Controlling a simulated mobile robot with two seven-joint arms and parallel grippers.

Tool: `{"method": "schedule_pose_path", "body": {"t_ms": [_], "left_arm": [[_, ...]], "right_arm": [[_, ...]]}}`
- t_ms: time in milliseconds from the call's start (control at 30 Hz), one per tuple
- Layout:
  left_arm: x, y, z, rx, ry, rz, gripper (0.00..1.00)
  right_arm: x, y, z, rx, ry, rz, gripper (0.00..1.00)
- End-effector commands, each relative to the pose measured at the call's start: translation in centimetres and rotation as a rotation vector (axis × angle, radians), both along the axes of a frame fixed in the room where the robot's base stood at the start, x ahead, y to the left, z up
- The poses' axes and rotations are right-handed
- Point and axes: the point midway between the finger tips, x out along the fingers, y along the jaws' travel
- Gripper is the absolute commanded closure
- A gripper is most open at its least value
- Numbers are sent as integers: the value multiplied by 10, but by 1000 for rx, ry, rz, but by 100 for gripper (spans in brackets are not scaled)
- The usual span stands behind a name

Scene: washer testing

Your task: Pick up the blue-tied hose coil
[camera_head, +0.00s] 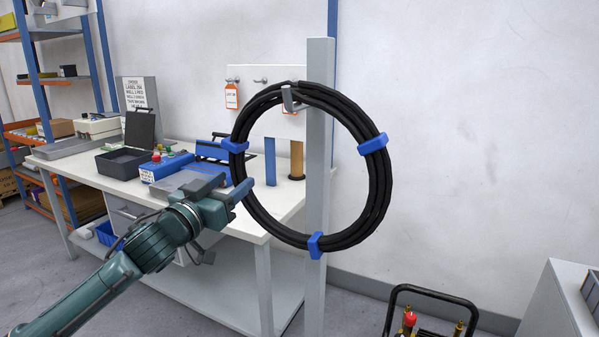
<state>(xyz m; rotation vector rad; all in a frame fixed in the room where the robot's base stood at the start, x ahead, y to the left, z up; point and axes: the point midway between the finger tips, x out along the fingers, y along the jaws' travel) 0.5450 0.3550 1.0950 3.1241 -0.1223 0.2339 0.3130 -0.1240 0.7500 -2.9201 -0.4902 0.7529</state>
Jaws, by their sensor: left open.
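The hose coil (381,185) is a large ring of black hose bound with several blue ties. It hangs upright from a grey hook (289,100) on a grey post (318,180). One blue tie (235,146) is at its upper left, one (373,144) at its upper right and one (315,244) at its bottom. My left gripper (234,186) is open, close to the coil's left side and below the upper-left tie. I cannot tell whether its fingers touch the hose. My right gripper is not in view.
A white workbench (85,172) behind the coil holds a black open case (124,160) and a blue box with buttons (165,166). A black-framed cart (432,296) stands at the lower right, beside a grey cabinet (560,305). The wall area right of the coil is clear.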

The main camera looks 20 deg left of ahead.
Motion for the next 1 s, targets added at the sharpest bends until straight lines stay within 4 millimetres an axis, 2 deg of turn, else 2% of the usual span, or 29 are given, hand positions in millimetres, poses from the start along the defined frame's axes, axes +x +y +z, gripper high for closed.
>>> {"method": "schedule_pose_path", "body": {"t_ms": [100, 300, 633, 1000], "left_arm": [[16, 1, 8, 0, -3, 1, 45], [38, -1, 10, 0, -3, 1, 45], [43, -1, 8, 1, 0, 0, 45], [43, -1, 9, 1, -1, 0, 75]], "right_arm": [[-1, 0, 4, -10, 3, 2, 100], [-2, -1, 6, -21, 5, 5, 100], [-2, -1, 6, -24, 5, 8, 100], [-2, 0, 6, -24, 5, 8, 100]]}}
